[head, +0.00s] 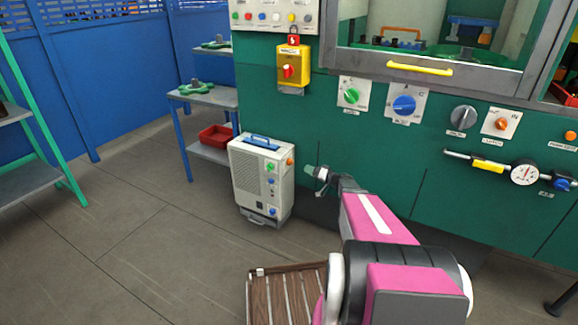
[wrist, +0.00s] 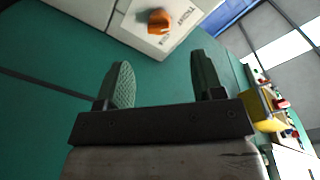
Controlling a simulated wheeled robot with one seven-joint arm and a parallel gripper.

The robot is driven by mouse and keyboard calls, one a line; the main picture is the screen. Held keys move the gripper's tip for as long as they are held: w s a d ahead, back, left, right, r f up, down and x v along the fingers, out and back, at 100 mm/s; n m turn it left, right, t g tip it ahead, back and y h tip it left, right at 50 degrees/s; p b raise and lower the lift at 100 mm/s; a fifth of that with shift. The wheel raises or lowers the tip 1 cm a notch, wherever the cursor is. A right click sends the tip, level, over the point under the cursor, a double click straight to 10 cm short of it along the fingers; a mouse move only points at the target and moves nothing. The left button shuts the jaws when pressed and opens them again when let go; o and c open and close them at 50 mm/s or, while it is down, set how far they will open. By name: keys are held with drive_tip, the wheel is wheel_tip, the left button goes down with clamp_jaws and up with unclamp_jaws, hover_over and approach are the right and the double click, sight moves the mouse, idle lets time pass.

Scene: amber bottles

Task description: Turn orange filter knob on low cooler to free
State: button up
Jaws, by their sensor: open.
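The low cooler (head: 262,180) is a pale box on the floor against the green wall. Its orange filter knob (head: 290,161) is on the right-hand side face. In the wrist view the orange knob (wrist: 159,21) sits on a white plate with small dark lettering on two sides, which I cannot read surely. My gripper (head: 318,172) is just right of the cooler, apart from the knob. In the wrist view my gripper (wrist: 162,78) has its two green-grey pads spread, with nothing between them; the knob lies beyond the tips, between them across the picture.
The cooler also has a blue handle (head: 261,142), a green knob (head: 271,167) and blue knobs. The green wall cabinet (head: 330,140) runs close behind my gripper. A slatted wooden platform (head: 285,295) lies in front. The floor at left is clear.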

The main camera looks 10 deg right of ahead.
sight(291, 162)
drive_tip(key=x, duration=1)
drive_tip(key=shift+w+r, duration=0.15)
drive_tip(key=shift+w, duration=0.35)
drive_tip(key=c, duration=0.9)
